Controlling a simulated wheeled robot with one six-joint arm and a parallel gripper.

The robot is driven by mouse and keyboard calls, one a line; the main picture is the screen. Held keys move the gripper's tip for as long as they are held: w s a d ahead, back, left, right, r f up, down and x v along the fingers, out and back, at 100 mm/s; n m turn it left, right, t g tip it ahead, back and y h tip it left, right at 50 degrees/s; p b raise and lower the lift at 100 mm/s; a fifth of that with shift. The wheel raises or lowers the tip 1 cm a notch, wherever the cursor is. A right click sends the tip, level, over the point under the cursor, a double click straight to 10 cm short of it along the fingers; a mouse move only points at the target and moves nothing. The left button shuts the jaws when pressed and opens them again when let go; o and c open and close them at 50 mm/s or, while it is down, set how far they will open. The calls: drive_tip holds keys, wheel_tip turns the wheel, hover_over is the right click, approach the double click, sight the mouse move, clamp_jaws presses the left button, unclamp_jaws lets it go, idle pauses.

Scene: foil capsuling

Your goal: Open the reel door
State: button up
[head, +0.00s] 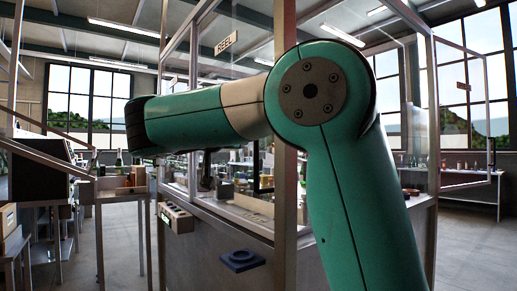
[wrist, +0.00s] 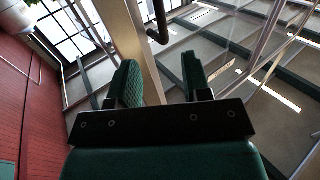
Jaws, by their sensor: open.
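The reel door is a clear panel in a pale metal frame, with a REEL sign (head: 226,45) high on it in the head view. My arm covers much of it, so I cannot tell whether it is fully shut. In the wrist view my gripper (wrist: 159,64) is open and empty, its two green padded fingers apart. A dark curved bar, looking like a handle (wrist: 158,30), lies beyond the fingertips, apart from them. A beige post (wrist: 135,35) runs behind the gap between the fingers. In the head view I cannot make out the fingers.
A clear framed panel (head: 465,120) stands out at the right. A table with boxes (head: 122,186) is at the left. Grey floor is open at far right.

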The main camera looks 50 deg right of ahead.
drive_tip(key=p+x, duration=1.6)
drive_tip(key=x, duration=0.1)
drive_tip(key=shift+d, duration=0.2)
clamp_jaws()
